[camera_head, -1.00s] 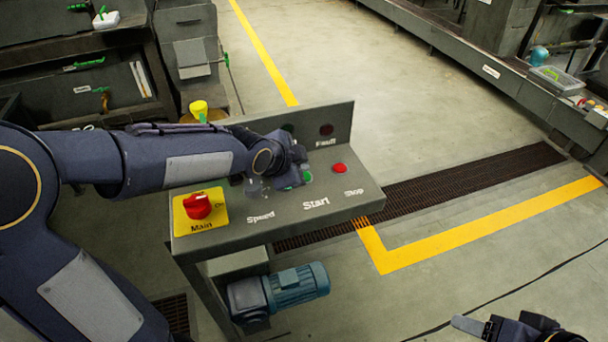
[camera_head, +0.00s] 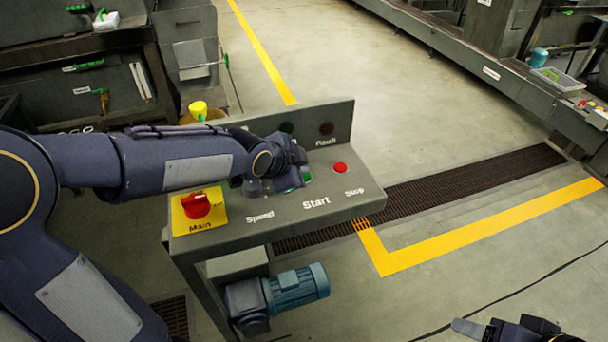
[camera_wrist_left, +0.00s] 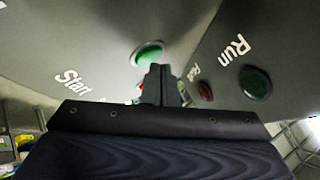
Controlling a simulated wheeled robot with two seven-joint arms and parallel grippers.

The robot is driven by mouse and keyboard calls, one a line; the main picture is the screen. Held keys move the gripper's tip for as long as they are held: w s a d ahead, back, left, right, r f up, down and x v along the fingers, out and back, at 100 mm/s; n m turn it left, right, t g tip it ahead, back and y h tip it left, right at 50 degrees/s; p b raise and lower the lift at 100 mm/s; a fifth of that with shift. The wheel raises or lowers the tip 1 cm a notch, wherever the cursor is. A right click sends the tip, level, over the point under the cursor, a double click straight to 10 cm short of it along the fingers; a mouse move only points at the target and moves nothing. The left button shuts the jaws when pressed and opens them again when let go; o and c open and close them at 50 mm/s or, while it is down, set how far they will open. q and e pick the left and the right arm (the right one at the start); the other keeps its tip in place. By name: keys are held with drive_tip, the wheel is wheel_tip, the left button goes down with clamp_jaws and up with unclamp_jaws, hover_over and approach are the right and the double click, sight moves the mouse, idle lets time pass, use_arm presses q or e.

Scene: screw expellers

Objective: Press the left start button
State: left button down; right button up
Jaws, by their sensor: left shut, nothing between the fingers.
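The green start button (camera_head: 307,177) is on the sloped top of the grey control panel (camera_head: 340,202), above the word "Start". My left gripper (camera_head: 293,178) is over the panel at this button and partly covers it. In the left wrist view the green button (camera_wrist_left: 148,55) shows beside the tips of my shut, empty left fingers (camera_wrist_left: 160,78); I cannot tell whether they touch it. My right gripper (camera_head: 468,326) shows only in part at the bottom right of the head view, away from the panel; its jaw state is unclear.
The red stop button (camera_head: 340,168) is right of the start button. The red main switch (camera_head: 196,206) on its yellow plate is at the panel's left. The upright back plate carries a fault lamp (camera_head: 326,129) and a green run lamp (camera_wrist_left: 255,82). Open floor lies behind the panel.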

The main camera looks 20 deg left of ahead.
use_arm(q)
drive_tip(key=shift+f+b, duration=0.4)
idle(0.3)
drive_tip(key=shift+r+p, duration=0.55)
drive_tip(key=shift+r, duration=0.3)
drive_tip(key=shift+r+p, duration=1.85)
drive_tip(key=shift+r, duration=0.7)
drive_tip(key=shift+s+a, duration=0.1)
